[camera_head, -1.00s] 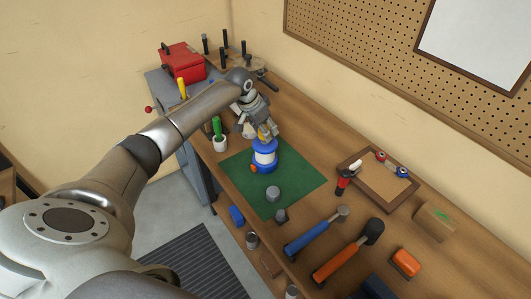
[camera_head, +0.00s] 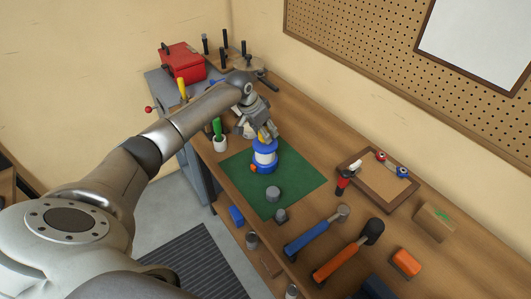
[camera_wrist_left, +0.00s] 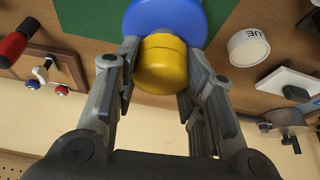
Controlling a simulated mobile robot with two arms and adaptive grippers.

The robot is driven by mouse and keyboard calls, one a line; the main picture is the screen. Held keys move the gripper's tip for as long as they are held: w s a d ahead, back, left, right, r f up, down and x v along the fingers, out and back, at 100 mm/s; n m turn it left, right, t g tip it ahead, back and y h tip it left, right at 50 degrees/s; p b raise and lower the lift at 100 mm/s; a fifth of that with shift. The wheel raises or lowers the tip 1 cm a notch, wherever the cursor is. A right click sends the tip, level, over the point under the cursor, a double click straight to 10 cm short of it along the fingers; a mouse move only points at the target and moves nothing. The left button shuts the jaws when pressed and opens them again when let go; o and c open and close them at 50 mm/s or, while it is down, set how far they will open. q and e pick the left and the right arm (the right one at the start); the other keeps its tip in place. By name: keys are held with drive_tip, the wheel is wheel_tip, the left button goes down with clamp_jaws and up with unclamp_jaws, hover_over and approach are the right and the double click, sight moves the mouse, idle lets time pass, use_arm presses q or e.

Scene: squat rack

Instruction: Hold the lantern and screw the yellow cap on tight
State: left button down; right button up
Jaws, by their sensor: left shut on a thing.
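The lantern (camera_head: 265,157) stands upright on the green mat, with a blue top and base and a pale middle. A small orange part shows at its lower left side. The yellow cap (camera_wrist_left: 162,64) sits at the lantern's blue top (camera_wrist_left: 165,16) in the left wrist view; how tightly it is seated cannot be told. My left gripper (camera_head: 266,135) comes down from above, and its fingers are shut on the yellow cap, one on each side. The fingers largely hide the cap in the head view. My right gripper is not in view.
The green mat (camera_head: 303,181) also holds a grey cylinder (camera_head: 273,193). A green-handled tool in a white cup (camera_head: 220,143) stands left of the lantern. Hammers (camera_head: 317,231), a framed board (camera_head: 376,182) and an orange block (camera_head: 406,262) lie to the right. A red toolbox (camera_head: 181,63) stands behind.

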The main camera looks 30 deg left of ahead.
use_arm(q)
drive_tip(key=shift+f, duration=0.1)
drive_tip(key=c, duration=0.8)
unclamp_jaws()
drive_tip(key=o, duration=0.4)
drive_tip(key=shift+o, duration=0.3)
drive_tip(key=o, duration=0.3)
drive_tip(key=shift+o, duration=0.2)
